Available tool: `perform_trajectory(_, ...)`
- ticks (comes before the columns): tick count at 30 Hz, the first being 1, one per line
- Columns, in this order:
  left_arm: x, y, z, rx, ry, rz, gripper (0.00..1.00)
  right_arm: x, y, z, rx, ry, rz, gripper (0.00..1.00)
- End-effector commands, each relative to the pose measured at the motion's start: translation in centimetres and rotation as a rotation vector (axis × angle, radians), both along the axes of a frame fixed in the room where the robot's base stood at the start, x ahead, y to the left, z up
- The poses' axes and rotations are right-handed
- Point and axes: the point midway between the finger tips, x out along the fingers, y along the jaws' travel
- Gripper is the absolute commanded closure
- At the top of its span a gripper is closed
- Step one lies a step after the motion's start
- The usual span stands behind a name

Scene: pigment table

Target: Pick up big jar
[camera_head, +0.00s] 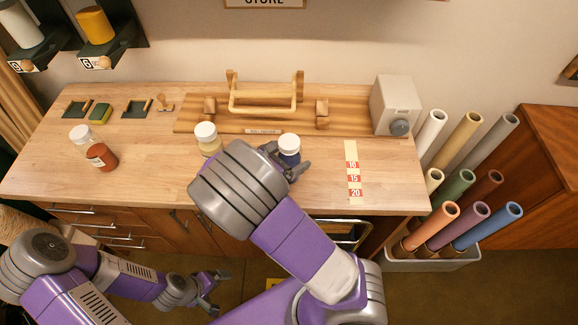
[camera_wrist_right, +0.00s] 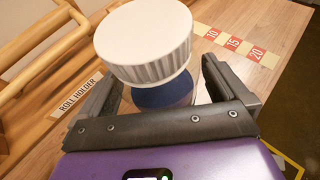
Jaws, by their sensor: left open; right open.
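Three white-lidded jars stand on the wooden table. The jar with blue contents (camera_head: 289,155) is at the right, a jar with pale yellow contents (camera_head: 209,146) is in the middle, and a taller-looking jar with orange-red contents (camera_head: 102,156) is at the left. My right gripper (camera_head: 287,163) is open at the blue jar. In the right wrist view, the blue jar (camera_wrist_right: 165,92) stands between the spread fingers of the right gripper (camera_wrist_right: 163,92), its lid above them; contact cannot be told. My left gripper (camera_head: 212,289) is open and empty, low in front of the table.
A wooden roll holder (camera_head: 262,104) stands behind the jars, with a grey box (camera_head: 396,104) at its right. A numbered strip (camera_head: 354,172) lies right of the blue jar. Small dark trays (camera_head: 137,108) lie at the back left. A bin of coloured rolls (camera_head: 432,262) stands right of the table.

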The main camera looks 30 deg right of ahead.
Motion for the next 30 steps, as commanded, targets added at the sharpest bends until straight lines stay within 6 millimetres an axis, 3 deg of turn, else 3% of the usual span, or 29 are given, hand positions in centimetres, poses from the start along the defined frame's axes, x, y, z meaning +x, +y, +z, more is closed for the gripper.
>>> perform_trajectory(7,0.01,0.0,0.01,0.0,0.0,0.0,0.0,0.01,-0.13,-0.01,0.0,0.0,0.0,0.03)
perform_trajectory(25,0.01,0.0,0.01,0.0,0.0,0.0,0.0,0.02,-0.09,-0.01,0.0,0.0,0.0,0.95)
perform_trajectory(30,0.01,0.0,0.01,0.0,0.0,0.0,0.0,0.04,-0.1,0.05,-0.002,-0.001,0.0,0.96)
